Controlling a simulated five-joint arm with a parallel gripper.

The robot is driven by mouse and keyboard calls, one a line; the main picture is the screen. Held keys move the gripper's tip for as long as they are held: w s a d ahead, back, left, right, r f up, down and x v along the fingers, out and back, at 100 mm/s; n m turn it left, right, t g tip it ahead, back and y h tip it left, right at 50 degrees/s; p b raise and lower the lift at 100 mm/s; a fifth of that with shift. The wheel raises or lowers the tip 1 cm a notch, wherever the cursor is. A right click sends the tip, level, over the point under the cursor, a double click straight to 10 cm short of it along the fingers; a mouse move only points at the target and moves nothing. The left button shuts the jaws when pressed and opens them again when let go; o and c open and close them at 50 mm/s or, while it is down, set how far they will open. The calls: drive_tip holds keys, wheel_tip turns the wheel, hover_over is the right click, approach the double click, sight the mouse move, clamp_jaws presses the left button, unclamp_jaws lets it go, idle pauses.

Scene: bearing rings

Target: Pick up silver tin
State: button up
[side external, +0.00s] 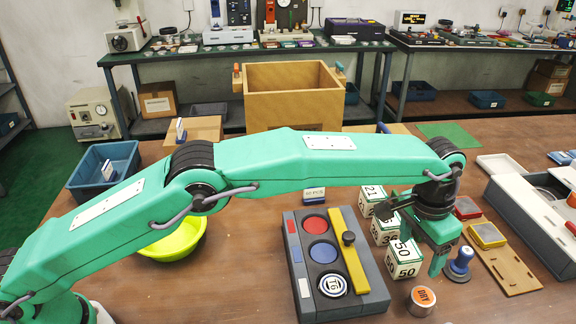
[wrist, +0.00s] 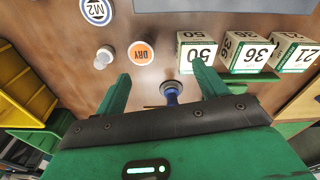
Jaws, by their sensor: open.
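A small round silver tin (side external: 421,302) with an orange lid label reading DRY stands on the table at the lower right of the side external view. It also shows in the wrist view (wrist: 141,54), upside down, beyond the fingertips and left of the middle. My gripper (side external: 438,262) points down above the table, behind and slightly right of the tin, apart from it. In the wrist view my gripper (wrist: 162,82) is open, with no object held between its fingers. A blue-handled stamp (wrist: 172,92) shows between the fingers.
White number blocks (side external: 404,259) stand just left of my gripper. The blue stamp (side external: 460,264) stands close at its right. A grey tray (side external: 300,290) with round discs and a yellow bar lies farther left. A small metallic knob (wrist: 105,56) is near the tin.

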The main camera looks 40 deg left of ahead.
hover_over(422, 296)
drive_tip(key=f, duration=0.4)
drive_tip(key=shift+s+a, duration=0.15)
drive_tip(key=shift+a, duration=0.05)
drive_tip(key=shift+d+f, duration=0.2)
drive_tip(key=shift+f, duration=3.75)
drive_tip(key=c, duration=1.1)
drive_tip(key=shift+r, duration=0.15)
drive_tip(key=shift+r, duration=2.05)
drive_tip(key=s+d+r, duration=0.3)
drive_tip(key=s+r, duration=0.3)
drive_tip(key=s, duration=0.5)
drive_tip(key=shift+r, duration=0.35)
